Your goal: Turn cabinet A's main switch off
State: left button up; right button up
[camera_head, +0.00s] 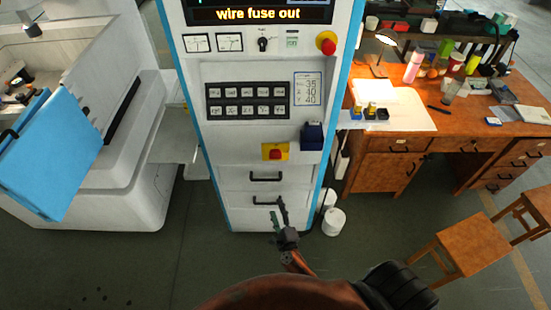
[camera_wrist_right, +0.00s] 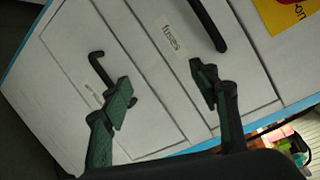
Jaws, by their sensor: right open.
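The white cabinet with blue edges (camera_head: 186,75) stands upright in the middle of the head view; I see no letter A on it. A red switch knob on a yellow plate (camera_head: 275,152) sits above its two drawers. The yellow plate (camera_wrist_right: 292,12) also shows at the top right of the right wrist view, cut off by the edge. My right gripper (camera_head: 280,212) is open and empty before the lower drawer, below the switch in the picture. In the wrist view its fingers (camera_wrist_right: 165,88) stand apart before the drawer fronts. My left gripper is out of view.
The drawers have black handles (camera_head: 266,177); the upper one is labelled "fuses" (camera_wrist_right: 170,36). A dark blue box (camera_head: 312,136) juts out beside the switch. A red stop button (camera_head: 326,43) is higher up. A white bucket (camera_head: 334,222) and stools (camera_head: 472,246) stand to the right.

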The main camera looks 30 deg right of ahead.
notch_tip(320, 180, up, 14)
jog(key=w+d+m+h, duration=0.1)
jog(key=w+m+h, duration=0.2)
jog(key=m, duration=0.7)
jog(key=m+h+p, duration=0.1)
jog(key=m+h, duration=0.1)
jog(key=m, duration=0.5)
send_near(276, 155)
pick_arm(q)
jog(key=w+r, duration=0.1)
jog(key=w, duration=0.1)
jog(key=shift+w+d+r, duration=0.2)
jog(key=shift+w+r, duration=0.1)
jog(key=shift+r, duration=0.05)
pick_arm(e)
jog(key=x, duration=0.8)
jog(key=shift+f+g, duration=0.25)
jog(key=shift+g, duration=0.15)
jog(key=shift+w, duration=0.15)
jog(key=shift+c, duration=0.4)
